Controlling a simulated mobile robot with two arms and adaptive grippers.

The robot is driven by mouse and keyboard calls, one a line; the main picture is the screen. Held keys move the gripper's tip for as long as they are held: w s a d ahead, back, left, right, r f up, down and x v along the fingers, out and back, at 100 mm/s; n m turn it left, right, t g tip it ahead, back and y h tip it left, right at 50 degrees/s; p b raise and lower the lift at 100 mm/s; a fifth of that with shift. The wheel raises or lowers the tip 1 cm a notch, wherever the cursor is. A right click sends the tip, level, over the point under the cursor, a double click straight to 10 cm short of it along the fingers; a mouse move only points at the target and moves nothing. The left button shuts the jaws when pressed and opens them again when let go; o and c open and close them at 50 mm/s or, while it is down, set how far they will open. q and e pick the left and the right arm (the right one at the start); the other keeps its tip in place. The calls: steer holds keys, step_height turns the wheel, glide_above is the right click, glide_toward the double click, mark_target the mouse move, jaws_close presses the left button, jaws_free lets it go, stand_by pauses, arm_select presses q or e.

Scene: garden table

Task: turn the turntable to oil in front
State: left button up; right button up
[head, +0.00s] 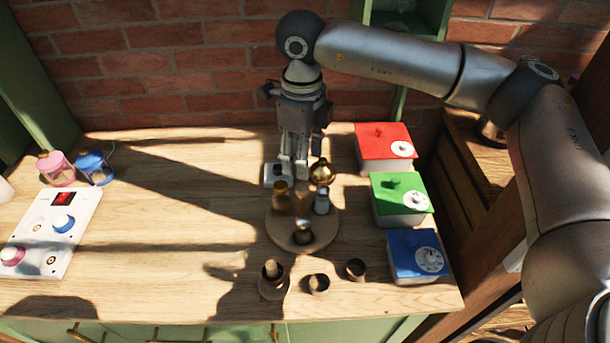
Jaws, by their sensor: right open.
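The round wooden turntable (329,232) stands on the table right of the middle. It carries several items: an amber container (281,197) at left, a golden round-topped one (322,172) at the back right, a pale shaker (321,203) at right and a dark container (302,234) at the front. I cannot tell which one is the oil. My right gripper (293,174) points down behind the turntable, its two fingers apart with nothing between them. Whether it touches the rim is hidden. My left gripper is out of view.
Red (370,133), green (388,180) and blue (402,240) lidded boxes line the right side. A small white box (271,180) is beside my fingers. Several dark cups, including one at front (318,284), stand before the turntable. A switch panel (42,225) and two lanterns (90,166) are left; the middle-left is clear.

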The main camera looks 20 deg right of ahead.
mark_target(303, 187)
steer(key=f, duration=0.2)
steer(key=f+p, duration=0.1)
steer(key=shift+s+a+f, duration=0.1)
steer(key=shift+s+a, duration=0.05)
steer(key=shift+s, duration=0.1)
steer(key=f, duration=0.4)
steer(key=shift+w+d+p, duration=0.2)
steer(key=shift+w+p, duration=0.1)
steer(key=shift+p, duration=0.1)
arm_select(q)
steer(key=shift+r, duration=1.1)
arm_select(e)
steer(key=shift+f, duration=0.5)
steer(key=c, duration=0.7)
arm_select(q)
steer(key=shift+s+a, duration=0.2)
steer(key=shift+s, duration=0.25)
arm_select(e)
jaws_close()
